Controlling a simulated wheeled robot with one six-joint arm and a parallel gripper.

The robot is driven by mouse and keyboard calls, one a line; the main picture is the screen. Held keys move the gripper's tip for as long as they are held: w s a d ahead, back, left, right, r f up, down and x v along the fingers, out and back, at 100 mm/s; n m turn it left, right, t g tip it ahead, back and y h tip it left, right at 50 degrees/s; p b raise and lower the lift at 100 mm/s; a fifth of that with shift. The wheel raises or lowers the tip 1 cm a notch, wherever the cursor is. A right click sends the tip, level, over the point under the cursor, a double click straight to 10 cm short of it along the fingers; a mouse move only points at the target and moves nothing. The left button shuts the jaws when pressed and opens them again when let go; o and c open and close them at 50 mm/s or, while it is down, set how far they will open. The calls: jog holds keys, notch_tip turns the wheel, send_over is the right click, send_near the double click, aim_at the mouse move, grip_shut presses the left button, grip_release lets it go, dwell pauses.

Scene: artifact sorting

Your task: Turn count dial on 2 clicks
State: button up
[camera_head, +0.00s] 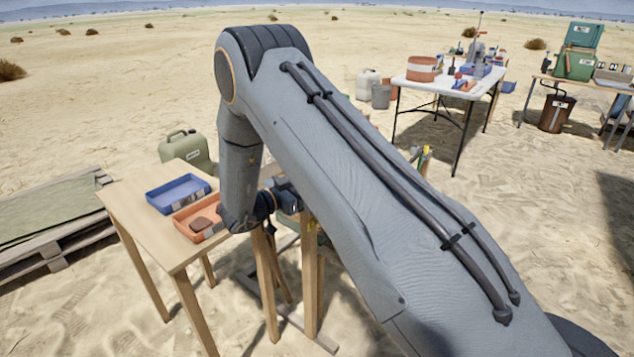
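I cannot make out a count dial in this view; my arm crosses the middle and hides much behind it. My arm bends down, and its wrist end, with part of my gripper (287,193), is just right of the small wooden table (135,203). The fingertips cannot be made out, so I cannot tell whether the gripper is open or shut, or whether it touches anything.
A blue tray (152,201) and an orange tray (216,231) holding a brown piece (200,224) sit on the wooden table. A green jerrycan (187,148) stands behind. A white folding table (435,88) is back right. Pallets (60,243) lie left.

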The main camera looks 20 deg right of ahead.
dwell(0.4)
jog(key=o, duration=1)
jog(key=shift+o, duration=0.2)
jog(key=shift+a, duration=0.1)
jog(key=b+v, duration=0.1)
jog(key=v, duration=0.6)
jog(key=shift+a, duration=0.3)
jog(key=shift+s, duration=0.1)
